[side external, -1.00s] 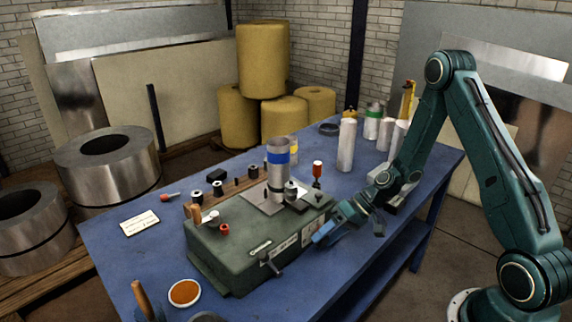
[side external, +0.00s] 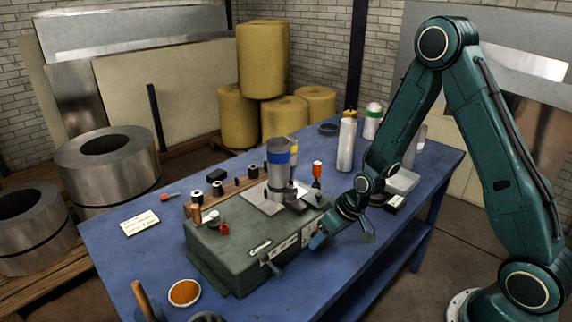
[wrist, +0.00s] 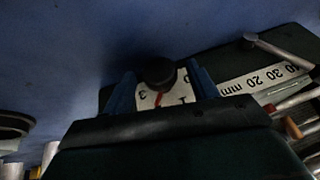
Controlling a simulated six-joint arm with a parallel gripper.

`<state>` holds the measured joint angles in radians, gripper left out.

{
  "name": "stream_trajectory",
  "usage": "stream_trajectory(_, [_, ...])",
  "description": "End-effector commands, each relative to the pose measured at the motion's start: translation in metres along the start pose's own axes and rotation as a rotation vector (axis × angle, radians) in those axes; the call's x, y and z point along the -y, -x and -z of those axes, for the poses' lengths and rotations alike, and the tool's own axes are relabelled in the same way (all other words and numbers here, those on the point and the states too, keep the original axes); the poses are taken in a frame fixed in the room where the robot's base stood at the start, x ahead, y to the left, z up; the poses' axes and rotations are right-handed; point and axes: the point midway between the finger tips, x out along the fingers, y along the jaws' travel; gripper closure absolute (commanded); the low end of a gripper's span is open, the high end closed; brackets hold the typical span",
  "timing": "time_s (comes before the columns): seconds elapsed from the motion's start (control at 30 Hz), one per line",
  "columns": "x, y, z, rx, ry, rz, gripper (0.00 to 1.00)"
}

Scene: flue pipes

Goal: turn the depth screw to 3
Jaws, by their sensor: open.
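The depth screw's dark round knob (wrist: 156,73) stands at the end of the green machine (side external: 225,252). In the wrist view, a white dial plate (wrist: 172,100) lies behind it, with a 3 at left, what looks like a 1 at right and a short red mark between them, closer to the 3. My gripper (wrist: 162,80) is open, its blue fingers on either side of the knob with a visible gap. In the side view my gripper (side external: 318,241) is at the machine's right end and hides the knob.
A crank handle (side external: 272,266) juts from the machine's front, beside a mm scale (wrist: 262,80). A grey pipe with a blue band (side external: 278,170) stands on top. A dish of orange material (side external: 184,292) sits on the blue table (side external: 108,250).

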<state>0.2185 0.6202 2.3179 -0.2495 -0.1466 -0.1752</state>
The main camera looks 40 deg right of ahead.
Motion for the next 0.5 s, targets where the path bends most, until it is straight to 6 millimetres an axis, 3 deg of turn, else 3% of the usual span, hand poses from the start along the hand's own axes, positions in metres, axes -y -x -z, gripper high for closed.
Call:
stream_trajectory(0.37, [0.005, 0.000, 0.000, -0.002, 0.074, -0.158, 0.42])
stream_trajectory(0.5, [0.006, 0.015, 0.001, -0.006, 0.071, -0.167, 0.42])
